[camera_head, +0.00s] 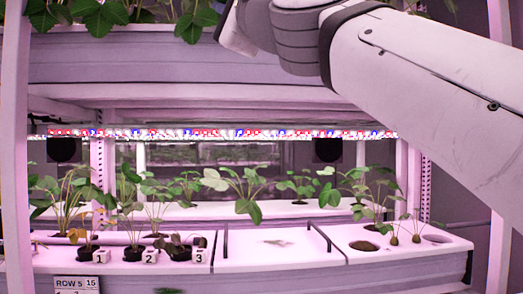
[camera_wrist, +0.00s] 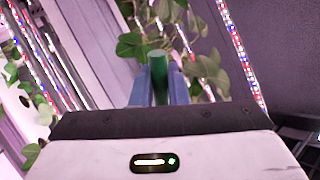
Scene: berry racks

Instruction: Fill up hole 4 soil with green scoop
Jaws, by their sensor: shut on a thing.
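My gripper (camera_wrist: 160,78) shows in the wrist view with its blue fingers shut on the green scoop (camera_wrist: 160,88). Only a green handle-like part of the scoop shows between the fingers; its bowl and any soil in it are hidden. In the head view the gripper and scoop are out of sight, with my arm across the upper right. A round hole (camera_head: 364,246) with a brownish inside is in the white rack top at the right. A paler round hole (camera_head: 437,239) lies further right. No number 4 label is readable, so I cannot tell which is hole 4.
Potted plants with number tags 1 (camera_head: 100,257), 2 (camera_head: 151,256) and 3 (camera_head: 199,256) stand at the left. A white panel (camera_head: 300,256) with dark upright handles lies between them and the holes. Leafy plants (camera_head: 238,187) stand behind. An upper shelf (camera_head: 170,62) hangs above.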

